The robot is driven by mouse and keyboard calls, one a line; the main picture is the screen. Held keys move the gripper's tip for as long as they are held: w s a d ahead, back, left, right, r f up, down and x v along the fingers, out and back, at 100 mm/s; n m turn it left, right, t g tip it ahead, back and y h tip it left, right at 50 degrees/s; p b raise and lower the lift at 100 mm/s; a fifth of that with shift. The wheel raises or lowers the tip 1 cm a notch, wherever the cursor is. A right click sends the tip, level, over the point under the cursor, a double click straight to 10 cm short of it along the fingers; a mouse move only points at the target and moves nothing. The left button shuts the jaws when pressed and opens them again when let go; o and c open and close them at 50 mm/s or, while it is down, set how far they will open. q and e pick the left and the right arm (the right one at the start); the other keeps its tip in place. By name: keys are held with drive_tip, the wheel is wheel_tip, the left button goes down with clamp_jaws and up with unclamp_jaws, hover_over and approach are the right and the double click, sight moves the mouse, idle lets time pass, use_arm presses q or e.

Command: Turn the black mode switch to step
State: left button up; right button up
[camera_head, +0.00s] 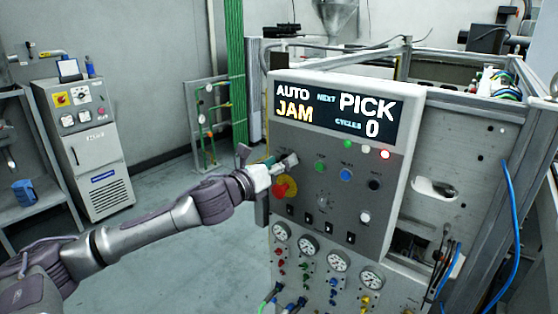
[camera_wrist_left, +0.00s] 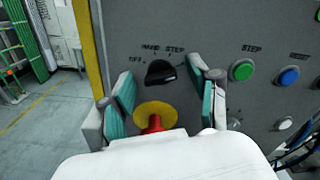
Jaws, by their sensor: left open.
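The black mode switch (camera_wrist_left: 160,72) sits on the grey control panel, with the labels OFF, HAND and STEP printed around its upper side. Any label further right is hidden by a finger. I cannot tell for certain which label the knob points at. My left gripper (camera_wrist_left: 163,84) is open, its teal-padded fingers spread to the left and right of the switch, not closed on it. In the head view my left gripper (camera_head: 286,164) is at the panel's upper left and hides the switch. My right gripper is not in view.
A red emergency stop on a yellow disc (camera_wrist_left: 154,116) sits just below the switch, between the fingers. A green STEP button (camera_wrist_left: 241,70) and a blue button (camera_wrist_left: 289,76) lie to the right. The display (camera_head: 335,112) above reads AUTO, JAM, NEXT PICK, CYCLES 0.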

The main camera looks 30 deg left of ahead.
use_arm(q)
drive_tip(key=c, duration=1.2)
drive_tip(key=shift+o, duration=0.2)
drive_tip(key=shift+n, duration=0.3)
drive_tip(key=n, duration=0.3)
drive_tip(key=shift+n+p, duration=0.3)
drive_tip(key=shift+p, duration=0.05)
drive_tip(key=shift+n, duration=2.2)
drive_tip(key=o, duration=1.2)
drive_tip(key=shift+c, duration=0.2)
